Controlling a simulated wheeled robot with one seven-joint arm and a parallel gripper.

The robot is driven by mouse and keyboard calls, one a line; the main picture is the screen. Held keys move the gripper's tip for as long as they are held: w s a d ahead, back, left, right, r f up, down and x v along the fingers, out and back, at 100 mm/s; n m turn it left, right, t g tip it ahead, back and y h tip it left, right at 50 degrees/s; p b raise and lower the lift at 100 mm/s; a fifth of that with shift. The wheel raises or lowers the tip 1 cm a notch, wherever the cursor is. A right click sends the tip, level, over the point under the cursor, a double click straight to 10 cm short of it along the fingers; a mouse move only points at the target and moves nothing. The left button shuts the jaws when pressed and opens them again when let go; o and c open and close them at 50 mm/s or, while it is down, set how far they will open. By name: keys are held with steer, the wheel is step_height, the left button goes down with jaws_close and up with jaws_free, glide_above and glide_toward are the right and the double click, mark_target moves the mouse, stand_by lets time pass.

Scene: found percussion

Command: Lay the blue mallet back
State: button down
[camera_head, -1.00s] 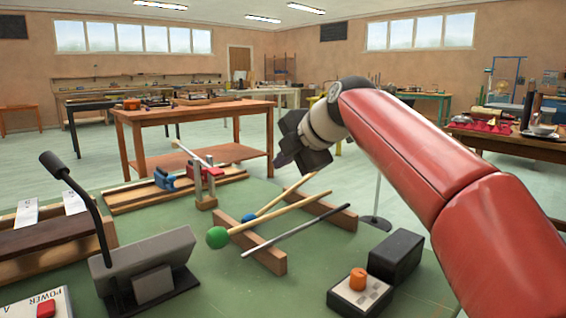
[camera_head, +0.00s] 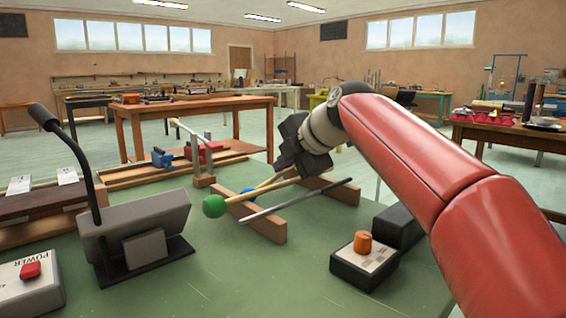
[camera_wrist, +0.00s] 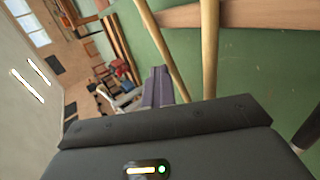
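The blue mallet has a blue head (camera_head: 249,191) and a pale wooden handle (camera_wrist: 165,45). My gripper (camera_head: 283,172) is just above the handles, between the two bars. In the wrist view its purple-grey fingers (camera_wrist: 158,88) are together with nothing seen between them, just left of the blue mallet's handle. Whether they touch the handle is unclear.
A grey stand with a black gooseneck (camera_head: 135,238) is at the left front, beside a white power box (camera_head: 28,285). A black box with an orange knob (camera_head: 363,262) is at the right front. The green tabletop (camera_head: 225,285) between them is clear.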

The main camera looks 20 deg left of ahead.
steer(key=shift+f, duration=0.6)
stand_by(0.3)
steer(key=c, duration=2.1)
jaws_free()
steer(key=shift+b, duration=0.3)
steer(key=shift+c, duration=0.2)
steer(key=o, duration=0.4)
steer(key=shift+f, duration=0.1)
steer(key=shift+o, duration=0.2)
steer(key=v, duration=0.8)
steer(key=shift+r+p, duration=0.35)
steer(key=shift+r, duration=0.2)
steer(key=shift+s+a, duration=0.1)
